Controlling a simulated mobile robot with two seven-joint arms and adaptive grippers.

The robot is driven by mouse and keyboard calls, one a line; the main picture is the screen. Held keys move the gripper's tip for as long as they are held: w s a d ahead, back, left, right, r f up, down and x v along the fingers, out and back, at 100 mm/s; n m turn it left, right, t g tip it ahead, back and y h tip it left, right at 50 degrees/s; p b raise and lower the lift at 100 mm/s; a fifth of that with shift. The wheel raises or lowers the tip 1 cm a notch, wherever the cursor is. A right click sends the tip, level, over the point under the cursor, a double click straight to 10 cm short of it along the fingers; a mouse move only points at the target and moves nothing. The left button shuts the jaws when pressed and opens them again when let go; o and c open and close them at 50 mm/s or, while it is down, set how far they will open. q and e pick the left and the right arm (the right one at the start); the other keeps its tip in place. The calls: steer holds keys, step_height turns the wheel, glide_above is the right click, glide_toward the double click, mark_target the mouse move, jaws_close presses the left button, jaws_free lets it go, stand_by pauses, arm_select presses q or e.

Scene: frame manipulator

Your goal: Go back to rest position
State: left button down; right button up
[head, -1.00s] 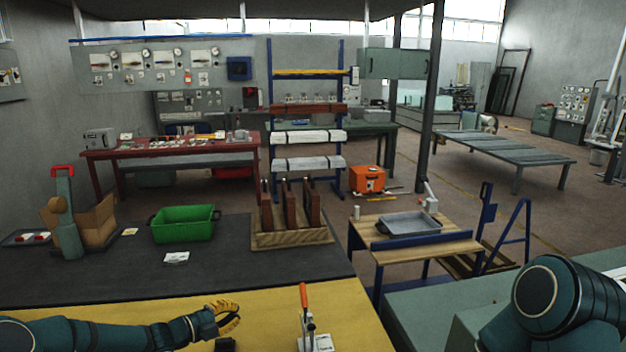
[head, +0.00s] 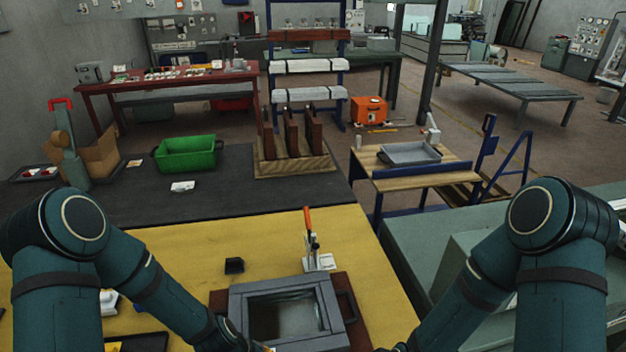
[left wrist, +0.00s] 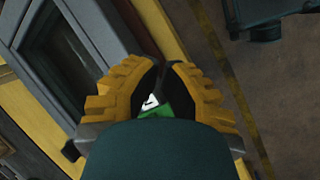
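My left arm (head: 165,290) comes in from the left and reaches down to the bottom middle of the head view, where its hand is mostly cut off at the near side of a grey rectangular frame (head: 237,305). In the left wrist view my left gripper (left wrist: 165,70) has its yellow ridged fingers nearly together, with no object held between the tips. The grey frame shows left of the fingers there (left wrist: 100,27). My right arm (head: 470,290) reaches to the bottom edge right of the frame; its gripper is outside the picture.
A toggle clamp (head: 309,225) with an orange handle stands behind the frame. A small black block (head: 234,265) sits on the yellow mat (head: 190,240). A green bin (head: 185,155) and a wooden rack (head: 290,165) stand farther back. A side table (head: 385,182) is to the right.

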arm_select(q)
steer(key=s+r+m, duration=0.1)
steer(key=s+m, duration=0.4)
steer(key=m, duration=0.4)
step_height(320, 180, down, 11)
steer(key=d+b, duration=0.1)
steer(key=b, duration=0.9)
steer(key=shift+d+m+t, duration=0.15)
steer(key=shift+m+t, duration=0.15)
steer(key=shift+r, duration=0.1)
